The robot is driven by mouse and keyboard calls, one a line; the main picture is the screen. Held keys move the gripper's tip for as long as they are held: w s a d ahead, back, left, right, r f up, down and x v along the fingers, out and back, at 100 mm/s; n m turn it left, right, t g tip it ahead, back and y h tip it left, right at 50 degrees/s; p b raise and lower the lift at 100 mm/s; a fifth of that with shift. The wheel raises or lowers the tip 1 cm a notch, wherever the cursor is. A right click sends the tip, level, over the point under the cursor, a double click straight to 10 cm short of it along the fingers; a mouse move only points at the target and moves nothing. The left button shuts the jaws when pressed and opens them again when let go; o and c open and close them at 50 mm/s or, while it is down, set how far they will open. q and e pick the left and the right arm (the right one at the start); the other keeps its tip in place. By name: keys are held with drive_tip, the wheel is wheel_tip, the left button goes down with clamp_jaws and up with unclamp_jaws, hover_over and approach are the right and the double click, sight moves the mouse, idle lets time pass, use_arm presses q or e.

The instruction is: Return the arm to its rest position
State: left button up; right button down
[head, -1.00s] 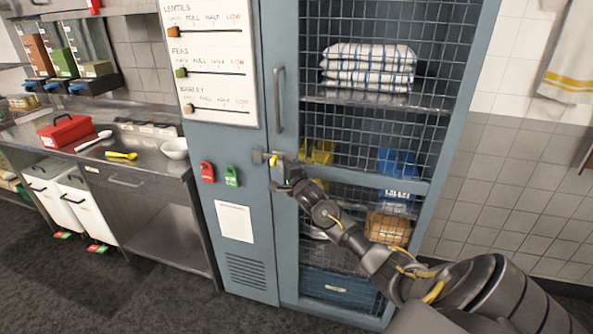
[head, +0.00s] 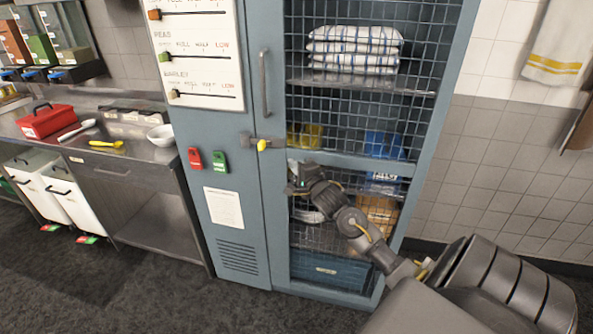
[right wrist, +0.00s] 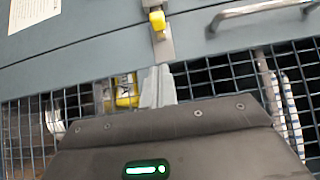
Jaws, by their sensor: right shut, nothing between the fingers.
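My right arm (head: 350,222) reaches in from the lower right, in front of the blue mesh-fronted cabinet (head: 418,186). My right gripper (head: 293,176) is shut and empty, just below and right of the cabinet's latch with a yellow knob (head: 262,145). In the right wrist view the shut fingers (right wrist: 158,85) point up toward the same latch (right wrist: 157,20), with a gap between them. The door handle (head: 265,82) is above the latch. My left gripper is not in view.
A steel counter (head: 135,140) on the left holds a red box (head: 45,122), a yellow spoon (head: 106,144) and a white bowl (head: 161,135). White bins (head: 68,192) stand beneath it. Dark floor (head: 150,295) in front is clear. A towel (head: 558,45) hangs at right.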

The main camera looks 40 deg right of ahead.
drive_tip(key=shift+s, duration=0.55)
drive_tip(key=shift+a, duration=0.1)
